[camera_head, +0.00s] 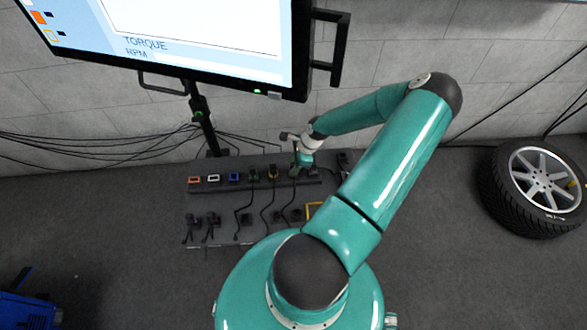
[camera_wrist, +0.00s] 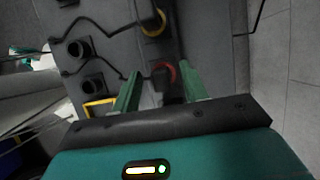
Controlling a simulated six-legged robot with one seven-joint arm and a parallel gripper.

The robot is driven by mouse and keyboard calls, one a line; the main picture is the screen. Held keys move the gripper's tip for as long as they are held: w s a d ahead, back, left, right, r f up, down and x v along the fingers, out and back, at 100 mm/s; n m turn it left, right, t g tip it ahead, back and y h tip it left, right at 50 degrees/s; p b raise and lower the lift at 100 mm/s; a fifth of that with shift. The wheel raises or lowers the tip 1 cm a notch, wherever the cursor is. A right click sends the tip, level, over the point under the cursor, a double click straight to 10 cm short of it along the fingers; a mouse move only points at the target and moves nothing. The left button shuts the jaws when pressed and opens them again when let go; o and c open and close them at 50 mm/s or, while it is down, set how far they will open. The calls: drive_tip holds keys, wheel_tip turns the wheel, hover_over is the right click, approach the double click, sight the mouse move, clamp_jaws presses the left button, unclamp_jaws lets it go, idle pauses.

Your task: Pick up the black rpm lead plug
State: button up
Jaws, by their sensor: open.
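My gripper (camera_head: 303,165) is over the right part of the back row of the dark panel (camera_head: 215,250). In the wrist view my gripper (camera_wrist: 160,72) is open, its two green fingers apart. Between the fingertips is a black plug (camera_wrist: 161,76) at a red-ringed socket, with a black lead running off to the left. The fingers do not visibly press on it. No label is readable, so I cannot tell whether this is the rpm lead plug. A yellow-ringed socket (camera_wrist: 153,26) with another black lead lies beyond it.
Orange (camera_head: 194,180), white (camera_head: 213,178) and blue (camera_head: 234,177) sockets line the panel's back row. Black connectors (camera_head: 192,221) and loose leads fill its front row. A monitor (camera_head: 200,50) overhangs the back. A wheel (camera_head: 535,188) lies at right.

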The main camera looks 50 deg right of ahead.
drive_tip(key=shift+x, duration=1.15)
clamp_jaws()
drive_tip(key=shift+r, duration=0.15)
